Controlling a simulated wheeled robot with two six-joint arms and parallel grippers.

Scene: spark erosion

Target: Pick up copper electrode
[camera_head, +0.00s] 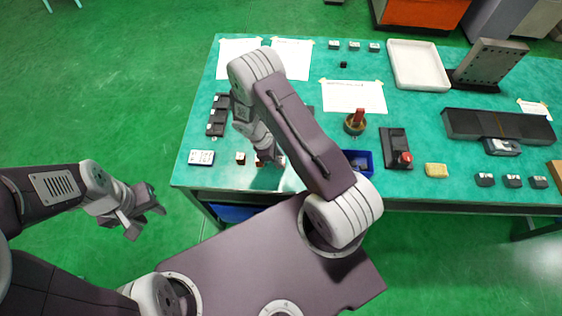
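Two small brown blocks that look like copper electrodes stand at the front left of the table: one electrode block (240,158), and a second block (259,161) just right of it, partly covered by my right gripper. My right gripper (273,158) points down at the table's front edge, beside or over the second block. My arm covers much of it, so I cannot tell whether its fingers are open or touching a block. My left gripper (147,212) is open and empty over the floor, left of the table.
The green table (440,205) carries a black rack (217,115), a white labelled box (201,157), a blue bin (358,162), a red-topped round fixture (356,122), a black block with a red knob (396,148), a yellow block (436,170) and a white tray (418,65).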

